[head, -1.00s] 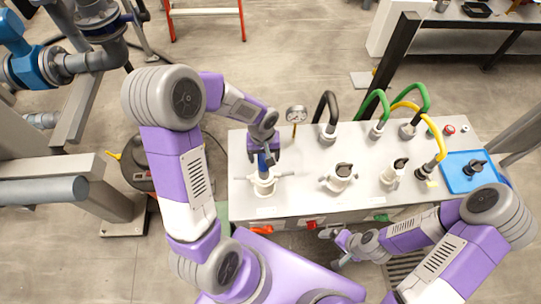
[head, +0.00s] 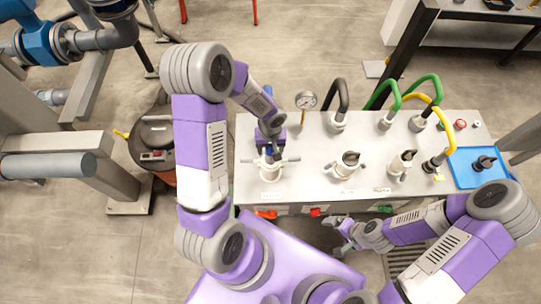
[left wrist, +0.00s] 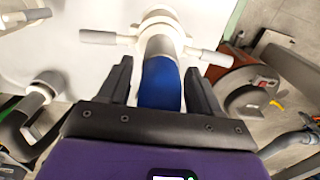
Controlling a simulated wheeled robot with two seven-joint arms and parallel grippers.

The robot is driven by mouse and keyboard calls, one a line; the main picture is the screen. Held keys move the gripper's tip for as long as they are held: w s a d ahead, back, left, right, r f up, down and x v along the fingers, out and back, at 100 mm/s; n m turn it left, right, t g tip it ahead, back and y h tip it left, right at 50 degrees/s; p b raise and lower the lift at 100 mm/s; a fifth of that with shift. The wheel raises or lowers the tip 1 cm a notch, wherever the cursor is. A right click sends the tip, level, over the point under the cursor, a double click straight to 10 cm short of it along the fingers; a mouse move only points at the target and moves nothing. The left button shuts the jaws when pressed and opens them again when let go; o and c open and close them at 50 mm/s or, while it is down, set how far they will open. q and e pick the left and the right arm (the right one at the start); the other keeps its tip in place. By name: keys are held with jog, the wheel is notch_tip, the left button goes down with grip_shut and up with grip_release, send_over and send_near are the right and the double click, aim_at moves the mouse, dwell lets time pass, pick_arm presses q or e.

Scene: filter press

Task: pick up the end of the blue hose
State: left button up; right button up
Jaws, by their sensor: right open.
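The blue hose's end (left wrist: 160,83) sits on a white fitting with two side handles (left wrist: 150,38) in the left wrist view. In the head view a small piece of blue shows just above this fitting (head: 271,172), at the bench's left end. My left gripper (head: 271,143) is over it. In the left wrist view its two dark fingers (left wrist: 160,88) stand on either side of the blue hose, with narrow gaps showing, so it looks open. My right gripper (head: 343,236) is open and empty in front of the bench.
The grey bench (head: 310,180) carries a pressure gauge (head: 306,101), a black hose (head: 338,100), green hoses (head: 384,95), a yellow hose (head: 440,125) and two more white fittings. A blue tray (head: 470,178) lies at the right end. A round dark-topped machine (head: 155,140) stands left.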

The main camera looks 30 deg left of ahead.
pick_arm(q)
grip_shut()
dwell(0.3)
